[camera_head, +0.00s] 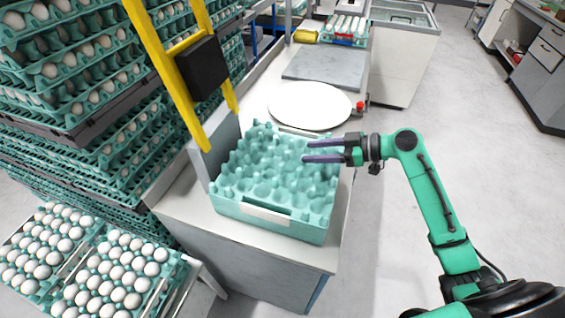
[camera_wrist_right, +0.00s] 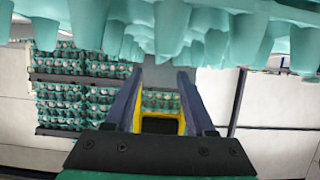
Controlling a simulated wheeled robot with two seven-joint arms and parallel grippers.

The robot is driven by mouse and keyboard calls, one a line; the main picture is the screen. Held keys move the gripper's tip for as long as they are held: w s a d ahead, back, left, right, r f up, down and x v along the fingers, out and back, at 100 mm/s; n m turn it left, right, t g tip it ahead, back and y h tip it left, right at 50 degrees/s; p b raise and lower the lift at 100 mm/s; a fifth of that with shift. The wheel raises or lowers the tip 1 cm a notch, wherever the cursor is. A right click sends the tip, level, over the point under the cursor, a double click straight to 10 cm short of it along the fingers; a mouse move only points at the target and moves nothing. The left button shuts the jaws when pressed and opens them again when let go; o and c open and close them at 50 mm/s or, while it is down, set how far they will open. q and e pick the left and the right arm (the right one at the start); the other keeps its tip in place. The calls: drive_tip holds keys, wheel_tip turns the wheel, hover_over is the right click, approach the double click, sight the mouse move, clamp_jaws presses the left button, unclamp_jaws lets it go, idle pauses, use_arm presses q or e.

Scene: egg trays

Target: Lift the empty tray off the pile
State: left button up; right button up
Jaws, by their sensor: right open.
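A pile of empty teal egg trays (camera_head: 262,200) sits at the front of the white counter. The top empty tray (camera_head: 270,165) shows its bumpy cups and pegs. My right gripper (camera_head: 306,151) is at the right far part of the pile, its two dark fingers apart and pointing left across the top tray. In the right wrist view the fingers (camera_wrist_right: 158,85) are apart with nothing between them, and teal tray cups (camera_wrist_right: 180,30) fill the upper edge of the picture. Whether the fingers touch the tray, I cannot tell. My left gripper is not in view.
Tall stacks of filled egg trays (camera_head: 70,65) stand at left, with more eggs (camera_head: 110,275) low at front left. A yellow frame (camera_head: 160,50) rises beside the pile. A white round plate (camera_head: 309,105) and grey panel (camera_head: 325,65) lie behind. The floor at right is clear.

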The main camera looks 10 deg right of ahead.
sight(289, 153)
drive_tip(key=p+x, duration=0.3)
drive_tip(key=x, duration=0.2)
drive_tip(key=shift+w+a, duration=0.2)
drive_tip(key=shift+w+a+f, duration=0.1)
drive_tip(key=shift+a+f, duration=0.1)
drive_tip(key=shift+f, duration=0.05)
clamp_jaws()
drive_tip(key=shift+r, duration=0.1)
